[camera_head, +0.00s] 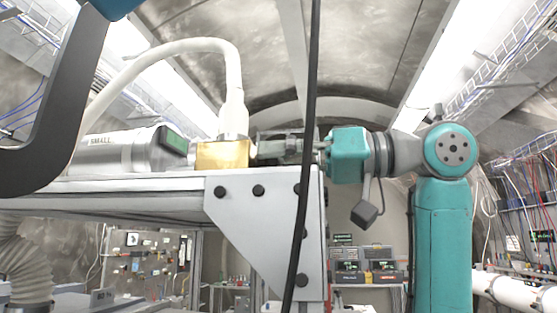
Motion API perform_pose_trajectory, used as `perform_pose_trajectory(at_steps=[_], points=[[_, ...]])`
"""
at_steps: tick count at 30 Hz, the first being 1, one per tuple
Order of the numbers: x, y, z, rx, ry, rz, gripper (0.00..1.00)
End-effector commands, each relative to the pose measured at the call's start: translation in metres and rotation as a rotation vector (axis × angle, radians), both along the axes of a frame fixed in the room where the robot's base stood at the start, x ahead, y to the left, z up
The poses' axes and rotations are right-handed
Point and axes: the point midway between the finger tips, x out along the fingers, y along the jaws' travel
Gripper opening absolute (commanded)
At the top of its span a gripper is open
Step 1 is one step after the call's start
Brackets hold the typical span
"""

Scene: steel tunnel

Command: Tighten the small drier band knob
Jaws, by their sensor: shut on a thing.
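The small drier (118,151) is a light grey cylinder marked "SMALL", with a dark end cap and a green display (172,142). It lies level on top of the bench at the left. A brass block (222,154) stands to the right of it, with a thick white hose (232,80) rising from its top. My gripper (268,148) reaches in from the right, level, with its dark fingers at the right side of the brass block. It is shut on the band knob, which is mostly hidden between the fingers.
A light metal bench top (110,184) carries the drier, with a bolted corner plate (262,215) below my gripper. A black cable (308,110) hangs down in front of the view near the gripper. A dark curved frame (55,110) fills the left foreground. Equipment stands on a far table (365,275).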

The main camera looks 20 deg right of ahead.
Motion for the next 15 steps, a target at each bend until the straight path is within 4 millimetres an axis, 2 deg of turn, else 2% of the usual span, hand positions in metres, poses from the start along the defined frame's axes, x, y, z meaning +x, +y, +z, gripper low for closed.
perform_pose_trajectory(at_steps=[7,8,9,10,11,15], points=[[0.0005,-0.0005,0.0003,0.001,-0.001,-0.002,0.05],[0.0005,-0.0005,0.0003,0.001,-0.001,-0.002,0.44],[0.0005,-0.0005,0.0003,0.001,-0.001,-0.002,0.54],[0.0005,-0.0005,0.0003,0.001,-0.001,-0.002,0.62],[0.0005,-0.0005,0.0003,0.000,-0.001,-0.001,0.65],[0.0003,-0.0003,0.0002,0.000,-0.001,-0.001,0.65]])
